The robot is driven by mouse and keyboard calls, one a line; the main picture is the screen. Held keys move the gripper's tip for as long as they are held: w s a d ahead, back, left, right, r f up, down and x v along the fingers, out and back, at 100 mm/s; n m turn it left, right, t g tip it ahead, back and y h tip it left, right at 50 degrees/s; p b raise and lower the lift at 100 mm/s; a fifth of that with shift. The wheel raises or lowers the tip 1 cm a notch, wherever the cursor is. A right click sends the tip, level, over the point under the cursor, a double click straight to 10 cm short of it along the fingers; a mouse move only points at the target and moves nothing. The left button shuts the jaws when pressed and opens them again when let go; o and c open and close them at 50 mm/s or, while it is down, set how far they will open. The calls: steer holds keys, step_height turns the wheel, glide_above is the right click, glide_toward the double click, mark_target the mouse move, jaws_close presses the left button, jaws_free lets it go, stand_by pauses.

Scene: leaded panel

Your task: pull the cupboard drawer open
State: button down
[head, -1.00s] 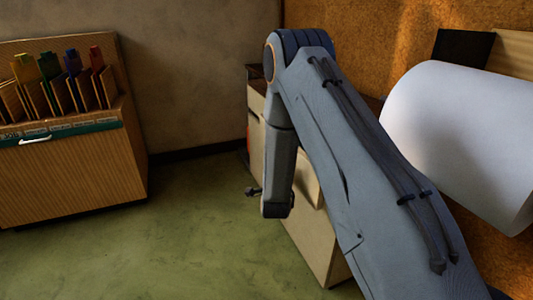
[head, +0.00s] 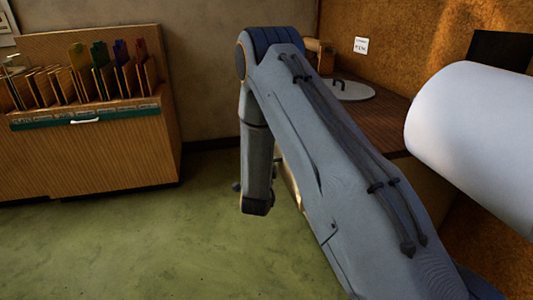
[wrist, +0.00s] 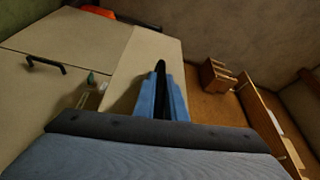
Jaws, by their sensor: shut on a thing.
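The cream cupboard (wrist: 28,97) fills the left of the wrist view, with a black bar handle (wrist: 45,65) on one of its fronts. The drawer (wrist: 143,68) shows as a cream front standing out from the cupboard, with a gap behind it where small green and white items show. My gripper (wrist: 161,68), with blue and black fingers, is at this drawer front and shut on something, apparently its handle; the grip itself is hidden. In the head view my arm hides most of the cupboard, and only a lit sliver of cream front (head: 290,185) shows beside it.
A wooden rack (head: 90,155) with coloured glass sheets stands at the left. Green floor (head: 130,240) between it and my arm is clear. A brown worktop (head: 385,128) with a pale disc (head: 350,91) lies behind my arm. A large white roll (head: 480,130) is at the right.

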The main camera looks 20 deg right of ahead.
steer(key=c, duration=1.8)
jaws_free()
steer(key=v, duration=0.8)
steer(key=shift+w, duration=0.15)
